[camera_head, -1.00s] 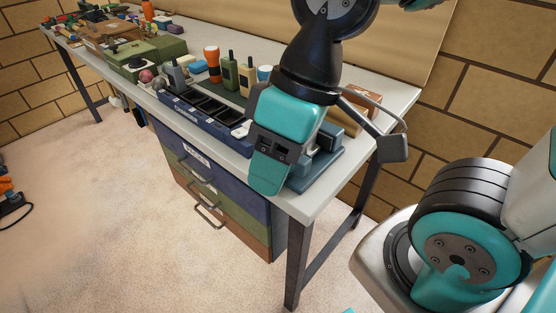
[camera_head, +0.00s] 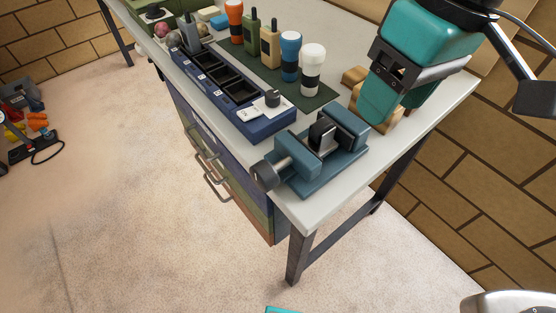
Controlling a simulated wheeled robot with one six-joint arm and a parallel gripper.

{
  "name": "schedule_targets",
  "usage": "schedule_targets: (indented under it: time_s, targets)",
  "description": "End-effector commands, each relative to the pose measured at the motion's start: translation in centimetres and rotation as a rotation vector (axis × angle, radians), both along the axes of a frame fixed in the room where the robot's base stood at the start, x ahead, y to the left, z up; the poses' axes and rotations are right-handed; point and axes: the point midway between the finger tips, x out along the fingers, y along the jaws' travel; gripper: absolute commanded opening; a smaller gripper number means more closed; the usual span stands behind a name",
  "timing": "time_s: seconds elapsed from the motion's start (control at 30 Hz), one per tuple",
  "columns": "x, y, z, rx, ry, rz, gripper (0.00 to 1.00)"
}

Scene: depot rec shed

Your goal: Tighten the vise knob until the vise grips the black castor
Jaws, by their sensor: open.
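The blue-grey vise (camera_head: 338,163) sits on the near right end of the bench. Its dark round knob (camera_head: 264,177) sticks out at the left, over the bench's front edge. The black castor (camera_head: 322,132) stands between the two vise jaws; I cannot tell whether both jaws touch it. My gripper (camera_head: 398,106) is teal, open and empty. It hangs to the right of the vise in the picture, apart from the knob, and hides part of some wooden blocks.
A blue compartment tray (camera_head: 262,130) lies left of the vise, with a small dark cylinder (camera_head: 272,98) on it. Bottles and radios stand on a green mat (camera_head: 318,99) behind. Wooden blocks (camera_head: 355,75) lie near my gripper. Open floor (camera_head: 130,200) lies before the bench.

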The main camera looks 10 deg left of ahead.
Motion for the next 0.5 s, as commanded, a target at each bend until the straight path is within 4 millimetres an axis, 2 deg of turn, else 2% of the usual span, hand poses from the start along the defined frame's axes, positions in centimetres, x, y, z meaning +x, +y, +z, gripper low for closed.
schedule_targets:
  time_s: [0.03, 0.1, 0.23, 0.33, 0.5]
  targets:
    - [0.4, 3.2, 0.2, -0.039, -0.004, 0.042, 0.58]
    - [0.6, 6.8, 0.4, -0.086, -0.014, 0.071, 0.58]
    - [-0.3, 12.2, 0.5, -0.142, -0.035, 0.102, 0.58]
    - [-1.0, 14.4, 0.4, -0.162, -0.043, 0.111, 0.58]
    - [-1.3, 15.1, -0.9, -0.173, -0.045, 0.112, 0.58]
